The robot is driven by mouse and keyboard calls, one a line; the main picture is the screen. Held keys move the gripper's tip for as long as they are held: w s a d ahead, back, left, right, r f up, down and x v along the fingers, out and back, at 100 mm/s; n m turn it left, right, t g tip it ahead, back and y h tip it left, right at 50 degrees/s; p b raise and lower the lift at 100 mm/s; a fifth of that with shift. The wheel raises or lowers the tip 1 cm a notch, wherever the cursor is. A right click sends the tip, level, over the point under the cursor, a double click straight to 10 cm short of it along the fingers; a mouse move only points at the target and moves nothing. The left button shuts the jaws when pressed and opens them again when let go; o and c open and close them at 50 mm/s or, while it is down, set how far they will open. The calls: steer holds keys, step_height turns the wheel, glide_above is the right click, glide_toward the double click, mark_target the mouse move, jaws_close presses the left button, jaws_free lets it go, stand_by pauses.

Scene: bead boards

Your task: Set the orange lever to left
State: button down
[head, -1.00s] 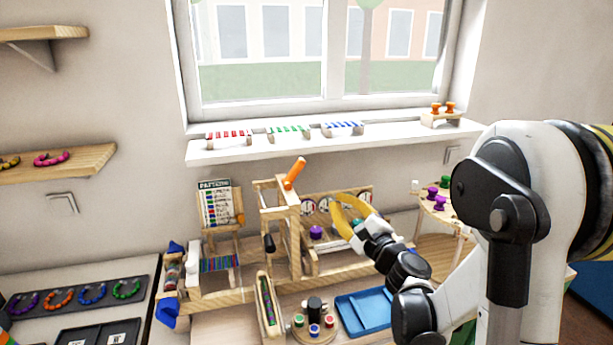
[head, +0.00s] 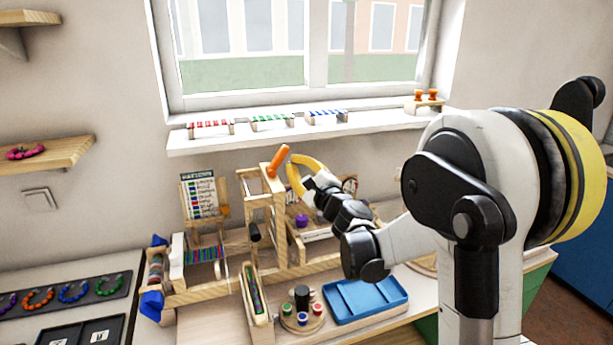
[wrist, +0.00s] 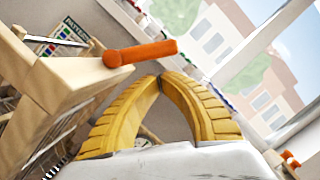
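The orange lever (head: 278,160) sits on top of a wooden frame (head: 279,228) on the bench, its upper end tilted to the right in the head view. In the wrist view the lever (wrist: 140,52) juts out from the top of the wooden frame (wrist: 50,78) toward my gripper. My gripper (wrist: 160,78) has yellow ribbed fingers whose tips meet, with nothing seen between them. In the head view my gripper (head: 290,160) is just right of the lever, close to it. Whether the fingertips touch the lever I cannot tell.
A pattern card (head: 199,195) stands left of the frame. A blue tray (head: 367,300) and a round peg stand (head: 302,317) are in front. The window sill (head: 372,126) with coloured bead racks runs behind. Purple and green pieces sit right of the frame, under my arm.

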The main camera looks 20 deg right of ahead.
steer(key=shift+w+a+r, duration=0.1)
steer(key=shift+a+r, duration=0.2)
steer(key=shift+a, duration=0.15)
